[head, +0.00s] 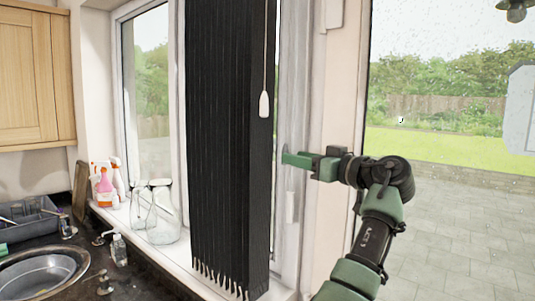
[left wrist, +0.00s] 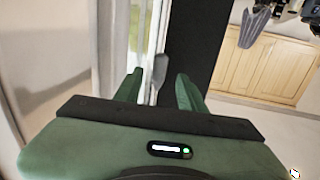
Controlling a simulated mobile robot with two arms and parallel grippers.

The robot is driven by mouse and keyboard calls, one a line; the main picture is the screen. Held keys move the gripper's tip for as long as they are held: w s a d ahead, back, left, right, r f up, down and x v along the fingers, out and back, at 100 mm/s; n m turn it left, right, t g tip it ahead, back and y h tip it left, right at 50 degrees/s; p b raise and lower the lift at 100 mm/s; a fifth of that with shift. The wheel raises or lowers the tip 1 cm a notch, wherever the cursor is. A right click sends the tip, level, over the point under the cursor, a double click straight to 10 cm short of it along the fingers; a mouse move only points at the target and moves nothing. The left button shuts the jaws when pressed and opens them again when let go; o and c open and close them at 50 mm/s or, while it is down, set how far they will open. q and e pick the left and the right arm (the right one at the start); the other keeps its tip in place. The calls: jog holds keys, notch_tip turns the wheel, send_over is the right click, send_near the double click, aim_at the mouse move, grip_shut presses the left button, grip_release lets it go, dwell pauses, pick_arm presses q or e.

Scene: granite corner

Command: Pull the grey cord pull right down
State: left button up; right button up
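The cord pull (head: 264,104) is a pale, tapered piece hanging on a thin cord in front of the black folded blind (head: 225,140). My left gripper (head: 285,158) is to the right of it and lower in the head view, beside the window frame. In the left wrist view my left gripper (left wrist: 158,86) is open, its two green fingers apart. The grey cord pull (left wrist: 160,68) shows in the gap between them, with no visible finger contact. How deep it sits between the fingers is unclear. My right gripper is not in view.
Glass jars (head: 160,215) and spray bottles (head: 105,185) stand on the windowsill to the left. A sink (head: 40,275) and dish rack (head: 30,215) are at lower left. The white window frame (head: 320,140) is close to my gripper.

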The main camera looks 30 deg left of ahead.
pick_arm(q)
jog(key=p+x, duration=0.1)
jog(key=x, duration=0.3)
jog(key=shift+a+p, duration=0.3)
jog(key=shift+a, duration=0.35)
jog(key=shift+d, duration=0.15)
jog(key=shift+w+f, duration=0.1)
grip_shut()
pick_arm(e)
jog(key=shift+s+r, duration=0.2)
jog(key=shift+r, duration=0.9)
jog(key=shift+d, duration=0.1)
